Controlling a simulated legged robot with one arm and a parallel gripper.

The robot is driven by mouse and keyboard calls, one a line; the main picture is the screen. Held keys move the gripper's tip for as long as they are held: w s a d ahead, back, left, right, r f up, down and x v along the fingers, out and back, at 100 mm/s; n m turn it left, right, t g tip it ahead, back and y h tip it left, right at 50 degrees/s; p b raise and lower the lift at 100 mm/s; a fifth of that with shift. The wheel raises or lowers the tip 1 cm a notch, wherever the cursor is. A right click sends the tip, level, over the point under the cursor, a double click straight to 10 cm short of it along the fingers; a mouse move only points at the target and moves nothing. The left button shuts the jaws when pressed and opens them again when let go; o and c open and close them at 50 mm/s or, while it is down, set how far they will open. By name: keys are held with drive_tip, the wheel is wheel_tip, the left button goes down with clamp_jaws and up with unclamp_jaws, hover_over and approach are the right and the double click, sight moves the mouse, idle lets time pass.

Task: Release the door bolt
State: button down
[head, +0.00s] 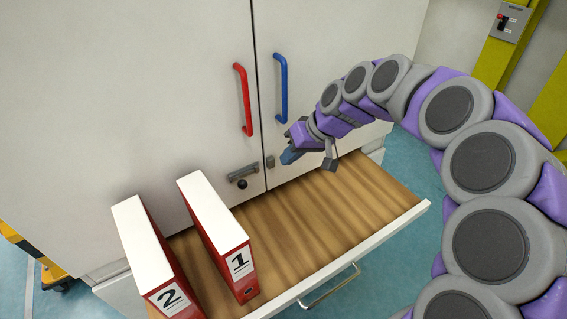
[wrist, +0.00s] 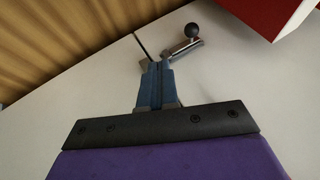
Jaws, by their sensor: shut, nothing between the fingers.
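The door bolt (head: 243,172) is a dark metal bar with a ball knob, low on the left cabinet door beside the gap. A small catch (head: 270,161) sits on the right door across the gap. The bolt also shows in the wrist view (wrist: 184,46), with its black knob (wrist: 193,30) at the upper right. My gripper (head: 287,157) is in front of the right door, to the right of the bolt. Its blue fingers (wrist: 159,65) are shut together and empty. In the wrist view the fingertips overlap the bolt's near end; I cannot tell whether they touch.
An open wooden-bottomed drawer (head: 318,205) juts out below the doors. A red handle (head: 244,100) and a blue handle (head: 281,88) are above the bolt.

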drive_tip(key=s+r+g+h, duration=0.1)
drive_tip(key=s+h, duration=0.1)
drive_tip(key=s, duration=0.8)
drive_tip(key=s+d+f+m+g+h, duration=0.1)
drive_tip(key=s+d, duration=0.3)
drive_tip(key=s, duration=0.4)
drive_tip(key=s+d+f+m+h+b, duration=0.1)
drive_tip(key=s+d+f, duration=0.3)
drive_tip(key=s, duration=0.5)
drive_tip(key=s+d+f+m+g+h, duration=0.1)
drive_tip(key=s+d+f+m+h, duration=0.1)
drive_tip(key=s, duration=0.6)
drive_tip(key=shift+s+d+f+m+g+h, duration=0.35)
drive_tip(key=shift+d+f+m, duration=0.35)
drive_tip(key=shift+d, duration=0.45)
drive_tip(key=shift+d+r, duration=0.1)
drive_tip(key=shift+d, duration=0.35)
